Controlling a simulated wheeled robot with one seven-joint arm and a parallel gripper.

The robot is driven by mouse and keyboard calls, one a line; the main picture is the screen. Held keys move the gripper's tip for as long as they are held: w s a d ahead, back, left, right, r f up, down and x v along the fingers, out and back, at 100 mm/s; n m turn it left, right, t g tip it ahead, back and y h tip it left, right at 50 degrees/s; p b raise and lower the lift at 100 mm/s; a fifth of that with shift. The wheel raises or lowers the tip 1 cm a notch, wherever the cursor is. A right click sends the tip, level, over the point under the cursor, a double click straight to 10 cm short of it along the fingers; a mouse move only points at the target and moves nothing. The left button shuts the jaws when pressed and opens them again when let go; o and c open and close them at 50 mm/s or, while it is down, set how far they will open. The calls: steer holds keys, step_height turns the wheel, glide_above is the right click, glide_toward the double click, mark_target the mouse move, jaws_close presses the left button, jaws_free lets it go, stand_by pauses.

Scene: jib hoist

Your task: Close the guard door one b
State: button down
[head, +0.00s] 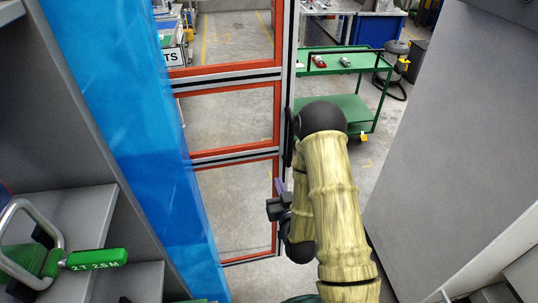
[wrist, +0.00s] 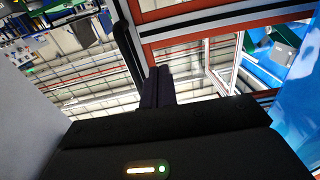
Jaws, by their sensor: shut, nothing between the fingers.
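The guard door (head: 228,154) is a red-framed panel with clear panes, in the middle of the head view beside a blue post (head: 150,130). A grey upright with a black bar-like handle (head: 289,128) runs along its right edge. My gripper (head: 281,188) is shut and empty, close to the lower part of that edge. Whether it touches the door I cannot tell. In the wrist view the shut fingers (wrist: 157,88) point up beside a black bar (wrist: 128,45) and the red frame (wrist: 210,20). My arm hides part of the door's right side.
A gap lies right of the door's edge, with a green cart (head: 340,62) beyond it. A large grey panel (head: 450,120) stands at right.

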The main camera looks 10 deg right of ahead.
mark_target(267, 149)
steer(key=w+p, duration=0.2)
steer(key=w, duration=0.2)
steer(key=w+p, duration=0.2)
steer(key=w, duration=0.2)
steer(key=w+p, duration=0.3)
steer(key=w, duration=0.2)
steer(key=shift+a+r, duration=0.2)
steer(key=shift+a, duration=0.2)
steer(key=shift+w+f, duration=0.15)
steer(key=shift+w, duration=0.2)
